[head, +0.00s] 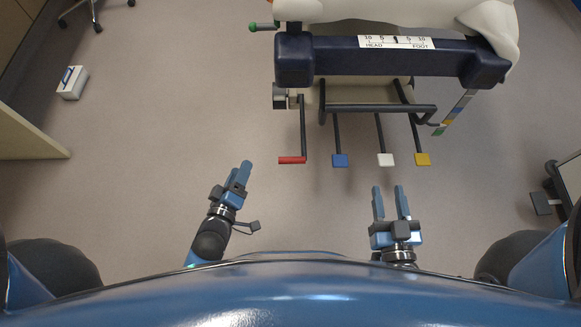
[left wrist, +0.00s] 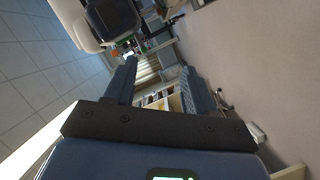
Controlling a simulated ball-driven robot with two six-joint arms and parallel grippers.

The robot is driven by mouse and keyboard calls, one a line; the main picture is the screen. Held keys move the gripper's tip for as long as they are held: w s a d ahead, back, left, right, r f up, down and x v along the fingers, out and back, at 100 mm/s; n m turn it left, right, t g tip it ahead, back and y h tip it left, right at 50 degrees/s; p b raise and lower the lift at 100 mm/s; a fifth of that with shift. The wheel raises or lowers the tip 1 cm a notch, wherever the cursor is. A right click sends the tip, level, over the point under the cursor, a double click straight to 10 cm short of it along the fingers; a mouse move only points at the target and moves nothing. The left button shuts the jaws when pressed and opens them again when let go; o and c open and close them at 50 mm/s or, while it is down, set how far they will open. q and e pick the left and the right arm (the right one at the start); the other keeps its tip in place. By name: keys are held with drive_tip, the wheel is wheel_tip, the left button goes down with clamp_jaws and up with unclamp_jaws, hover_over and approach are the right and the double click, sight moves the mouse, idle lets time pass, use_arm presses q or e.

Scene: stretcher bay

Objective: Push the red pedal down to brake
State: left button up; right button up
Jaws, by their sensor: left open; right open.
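The red pedal (head: 292,160) is a flat red bar at the end of a dark lever, at the left of the pedal row under the stretcher (head: 390,60). My left gripper (head: 245,168) is left of the red pedal and apart from it, pointing up and slightly right. It is open and empty; its two fingers (left wrist: 160,85) show in the left wrist view, with nothing between them. My right gripper (head: 388,190) is open and empty, below the white pedal (head: 386,160) and apart from it. The red pedal cannot be made out clearly in the left wrist view.
A blue pedal (head: 340,160) and a yellow pedal (head: 422,159) hang in the same row. A dark tube frame (head: 375,108) runs above them. A white box (head: 73,82) lies on the floor at the left. The floor between is clear.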

use_arm(q)
drive_tip(key=w+d+f+n+g+h+b, duration=0.1)
drive_tip(key=w+d+f+n+b, duration=0.3)
drive_tip(key=f+b, duration=0.65)
drive_tip(key=w+d+f+n+h+b, duration=0.15)
drive_tip(key=w+d+f+b, duration=0.4)
drive_tip(key=f, duration=0.75)
drive_tip(key=w+d+f+n+b, duration=0.1)
drive_tip(key=w+d, duration=0.3)
drive_tip(key=w, duration=0.4)
drive_tip(key=shift+w+d+f+y+b, duration=0.2)
drive_tip(key=shift+w+f+y+b, duration=0.15)
drive_tip(key=shift+f+y+b, duration=0.25)
drive_tip(key=shift+f, duration=0.1)
drive_tip(key=shift+c, duration=0.2)
clamp_jaws()
